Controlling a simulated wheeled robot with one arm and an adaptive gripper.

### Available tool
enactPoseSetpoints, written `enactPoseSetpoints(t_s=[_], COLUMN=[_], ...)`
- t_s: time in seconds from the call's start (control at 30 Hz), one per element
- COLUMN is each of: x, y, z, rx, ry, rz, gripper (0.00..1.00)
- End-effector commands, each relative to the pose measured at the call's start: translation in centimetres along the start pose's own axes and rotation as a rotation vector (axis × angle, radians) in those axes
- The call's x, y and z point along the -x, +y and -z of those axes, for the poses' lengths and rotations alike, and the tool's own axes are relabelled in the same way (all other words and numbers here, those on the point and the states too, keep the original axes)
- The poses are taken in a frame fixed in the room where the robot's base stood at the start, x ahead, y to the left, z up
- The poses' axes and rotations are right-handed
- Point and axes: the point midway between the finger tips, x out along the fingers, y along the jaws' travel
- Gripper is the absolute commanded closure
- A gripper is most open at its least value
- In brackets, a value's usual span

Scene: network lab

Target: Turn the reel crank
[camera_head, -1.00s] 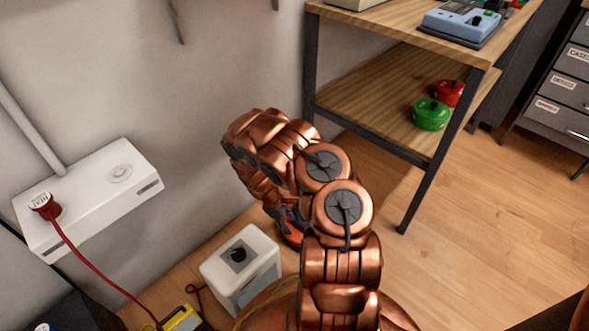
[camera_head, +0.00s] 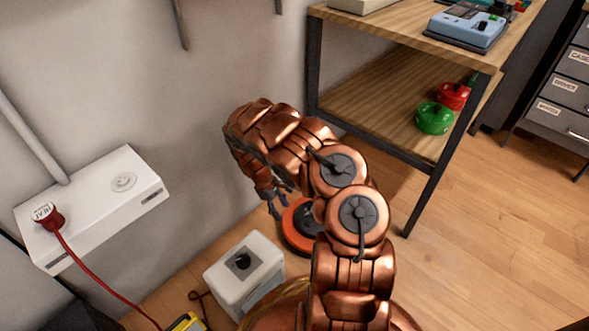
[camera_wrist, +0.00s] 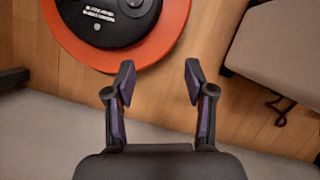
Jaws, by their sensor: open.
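The reel (camera_head: 289,233) is an orange disc with a black centre, lying low near the floor between the white wall and the shelf, partly hidden behind my arm. In the wrist view, the reel (camera_wrist: 70,45) is cut off by the top edge. Its black hub (camera_wrist: 125,30) carries white lettering and small dark round parts; I cannot tell which is the crank. My gripper (camera_wrist: 158,75) is open and empty, with the reel ahead of its fingers and to the left. In the head view, my gripper (camera_head: 272,203) is just left of the reel.
A wall-mounted white box (camera_head: 95,205) has a red plug (camera_head: 48,216) and cable. A wooden shelf unit (camera_head: 385,100) stands behind, holding red and green round objects. The floor (camera_head: 480,240) at right is clear.

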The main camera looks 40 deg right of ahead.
Motion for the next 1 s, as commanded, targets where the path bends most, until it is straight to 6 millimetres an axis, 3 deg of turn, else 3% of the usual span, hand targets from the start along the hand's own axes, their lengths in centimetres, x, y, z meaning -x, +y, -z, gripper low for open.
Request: enactPoseSetpoints(t_s=[0.5, 1.0], x=[6.3, 12.5], y=[1.7, 1.2], z=[-5.4, -9.9], rx=[-0.145, -0.278], ry=[-0.062, -0.084], rz=[-0.058, -0.093], gripper=[0.46, 0.46])
